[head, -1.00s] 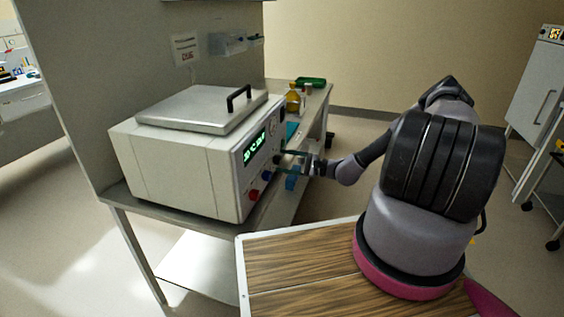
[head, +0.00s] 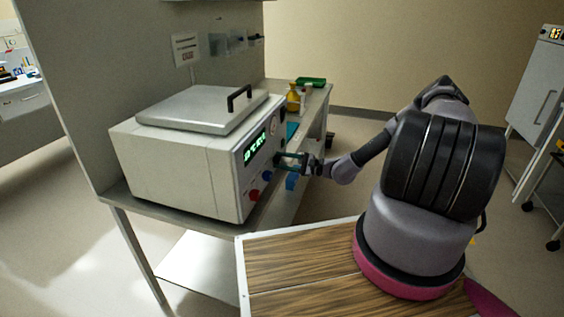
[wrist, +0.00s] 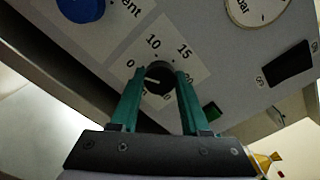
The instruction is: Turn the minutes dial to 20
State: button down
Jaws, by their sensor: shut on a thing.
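The minutes dial is a small black round knob (wrist: 158,82) with a white pointer line, on a pale label marked 0, 10, 15 and a partly hidden 20. In the wrist view its pointer lies toward the left of the picture, below the 0 mark. My gripper (head: 291,160) is at the front panel of the white bench instrument (head: 165,168). In the wrist view its two green fingers close on the knob from both sides. The fingers hide some of the marks.
A lit green display (head: 256,143), a red knob (head: 254,194) and a blue knob (head: 266,176) are on the same panel. A round gauge (wrist: 255,8) and a dark rocker switch (wrist: 289,65) are near the dial. A yellow bottle (head: 293,99) stands behind on the bench.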

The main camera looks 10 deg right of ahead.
jog(key=shift+m, duration=17.7)
jog(key=shift+c, duration=1.9)
grip_release()
